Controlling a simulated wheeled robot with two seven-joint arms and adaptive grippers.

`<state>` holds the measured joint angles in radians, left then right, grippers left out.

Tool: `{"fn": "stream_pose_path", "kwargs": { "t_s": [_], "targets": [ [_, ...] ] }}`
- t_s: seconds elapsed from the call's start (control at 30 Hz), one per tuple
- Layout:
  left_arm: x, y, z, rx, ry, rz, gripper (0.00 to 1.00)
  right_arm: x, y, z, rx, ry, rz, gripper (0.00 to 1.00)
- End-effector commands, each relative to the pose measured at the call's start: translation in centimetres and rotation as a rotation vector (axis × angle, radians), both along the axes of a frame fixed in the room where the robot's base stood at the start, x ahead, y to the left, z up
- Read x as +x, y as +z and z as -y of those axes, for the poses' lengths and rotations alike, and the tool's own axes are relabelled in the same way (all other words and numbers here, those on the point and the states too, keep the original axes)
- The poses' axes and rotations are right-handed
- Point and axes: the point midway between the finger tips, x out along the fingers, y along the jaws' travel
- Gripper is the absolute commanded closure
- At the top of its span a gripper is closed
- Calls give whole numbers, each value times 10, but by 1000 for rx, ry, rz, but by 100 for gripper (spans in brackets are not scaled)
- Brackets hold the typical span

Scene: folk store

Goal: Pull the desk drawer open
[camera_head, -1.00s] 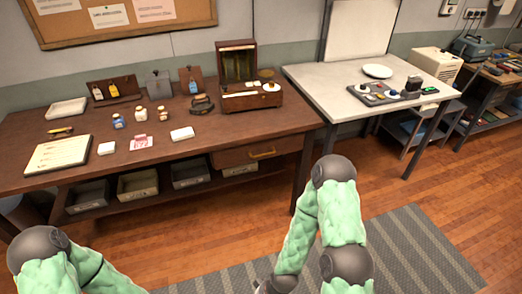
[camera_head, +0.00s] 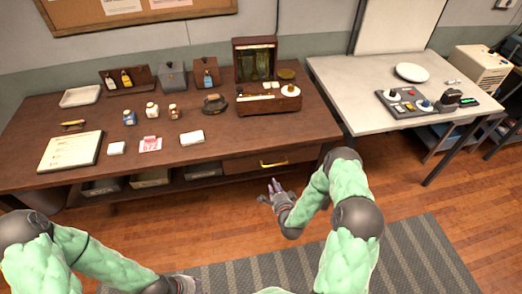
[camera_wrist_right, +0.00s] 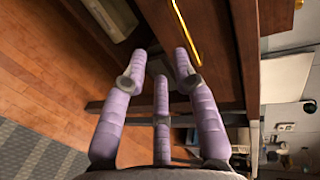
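The desk drawer (camera_head: 243,166) is a wooden front under the right end of the brown desk (camera_head: 215,148), and it looks shut. Its brass handle (camera_head: 274,164) is a horizontal bar. In the right wrist view the handle (camera_wrist_right: 187,32) shows as a yellow bar beyond the fingertips. My right gripper (camera_head: 274,188) is below and in front of the handle, apart from it. Its purple fingers (camera_wrist_right: 165,65) are spread with nothing between them. My left gripper (camera_head: 188,283) is low at the bottom of the head view, partly cut off; its fingers are not clear.
Bottles, papers and an open wooden case (camera_head: 268,103) stand on the desk. Open bins (camera_head: 150,178) sit on the shelf below, left of the drawer. A white-topped table (camera_head: 350,85) stands to the right. A striped mat (camera_head: 410,250) covers the floor in front.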

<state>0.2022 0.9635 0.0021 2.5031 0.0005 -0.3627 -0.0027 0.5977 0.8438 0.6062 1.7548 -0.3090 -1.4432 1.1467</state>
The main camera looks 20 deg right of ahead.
Motion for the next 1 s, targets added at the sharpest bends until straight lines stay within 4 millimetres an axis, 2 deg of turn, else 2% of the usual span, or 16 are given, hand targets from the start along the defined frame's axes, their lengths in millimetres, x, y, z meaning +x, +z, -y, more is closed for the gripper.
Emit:
{"fn": "stream_pose_path", "kwargs": {
  "t_s": [0.1,0.27,0.7,1.0],
  "targets": [
    [-1,5,0,0,1,-1,60,1,12,12,32,-40,66,71],
    [-1,2,0,0,0,-2,60,12,10,16,37,-44,81,71],
    [-1,-10,0,0,1,-1,60,81,-5,32,36,-44,79,71],
    [0,-13,0,0,0,-1,60,103,-9,38,36,-43,77,71]
  ]
}}
